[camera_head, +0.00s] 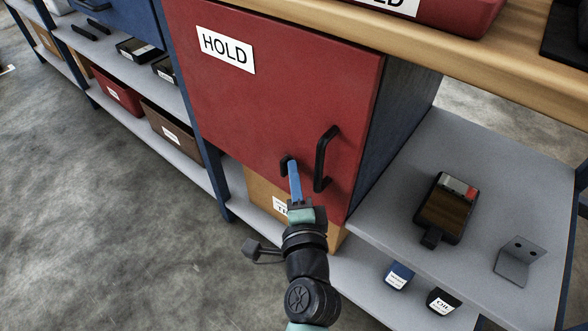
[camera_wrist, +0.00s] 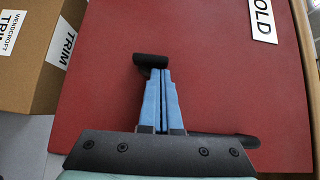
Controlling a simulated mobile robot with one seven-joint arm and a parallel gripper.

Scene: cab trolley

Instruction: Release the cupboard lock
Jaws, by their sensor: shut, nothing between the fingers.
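The red cupboard door (camera_head: 275,90) has a white HOLD label (camera_head: 226,48) and a long black handle (camera_head: 325,158). A small black lock piece (camera_head: 284,164) sticks out of the door left of the handle. It also shows in the wrist view (camera_wrist: 150,61), right at my fingertips. My gripper (camera_head: 293,164) has blue fingers, shut with nothing between them, pointing at the door. In the wrist view the fingertips (camera_wrist: 161,72) overlap the lock piece's lower edge; I cannot tell whether they touch it. The handle (camera_wrist: 225,140) is partly hidden behind the gripper body.
A cardboard box (camera_wrist: 45,55) labelled TRIM stands below the door. To the right, the grey shelf (camera_head: 450,150) holds a dark device (camera_head: 447,208) and a metal bracket (camera_head: 518,262). A wooden top (camera_head: 470,60) overhangs the cupboard. The floor at left is clear.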

